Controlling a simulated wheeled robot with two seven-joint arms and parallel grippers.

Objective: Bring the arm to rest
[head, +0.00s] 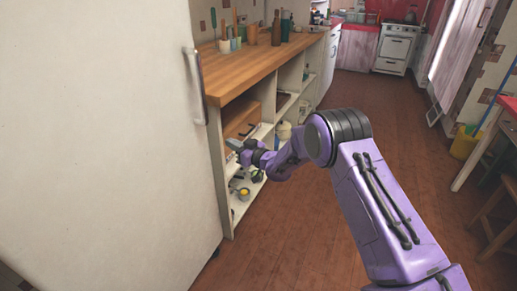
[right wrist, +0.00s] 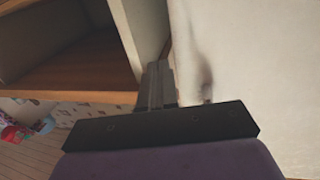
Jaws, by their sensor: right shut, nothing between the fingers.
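My right arm (head: 375,205) is purple and reaches from the lower right toward the open shelves in the head view. My right gripper (head: 234,145) is in front of the shelf unit, near the right edge of the white fridge. In the right wrist view its fingers (right wrist: 157,80) are together, with nothing between them. There the pale fridge side fills the right and a wooden shelf opening is at upper left. I cannot tell whether the fingers touch anything. My left gripper does not show in either view.
The white fridge (head: 95,140) with a metal handle (head: 194,85) fills the left. A wooden counter (head: 265,67) over open shelves (head: 284,106) runs back from it. The brown floor (head: 350,92) is clear in the middle. A table (head: 488,145) and stool (head: 490,208) stand at right.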

